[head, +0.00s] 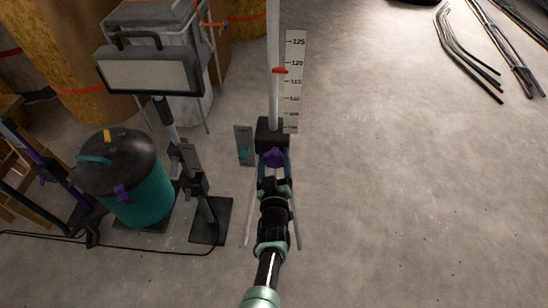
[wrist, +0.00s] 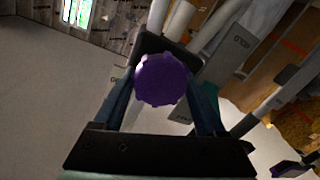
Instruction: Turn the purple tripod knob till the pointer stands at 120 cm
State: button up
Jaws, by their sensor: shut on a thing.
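The purple tripod knob (head: 274,157) sits on the front of a black block (head: 270,131) on the tripod. My gripper (head: 273,170) is shut on the knob. In the wrist view the round, ridged purple knob (wrist: 161,80) lies between the two fingers of my gripper (wrist: 161,88). The pale upright pole (head: 274,40) rises from the block. A red pointer (head: 280,71) on it stands beside the white scale (head: 294,80), between the 115 and 120 marks, a little below 120.
A floodlight on a stand (head: 150,76) and a teal vacuum drum (head: 143,195) with a black lid stand to the left. A grey plate with a teal part (head: 244,146) is just left of the block. Black pipes (head: 468,55) lie at upper right. The floor on the right is clear.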

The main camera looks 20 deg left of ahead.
jog(key=shift+a, duration=0.1)
jog(key=o, duration=1.3)
jog(key=shift+s+d+r+p, duration=0.15)
jog(key=shift+s+d+p, duration=0.1)
jog(key=shift+s+p, duration=0.4)
jog(key=shift+p+v, duration=3.25)
jog(key=shift+v, duration=2.55)
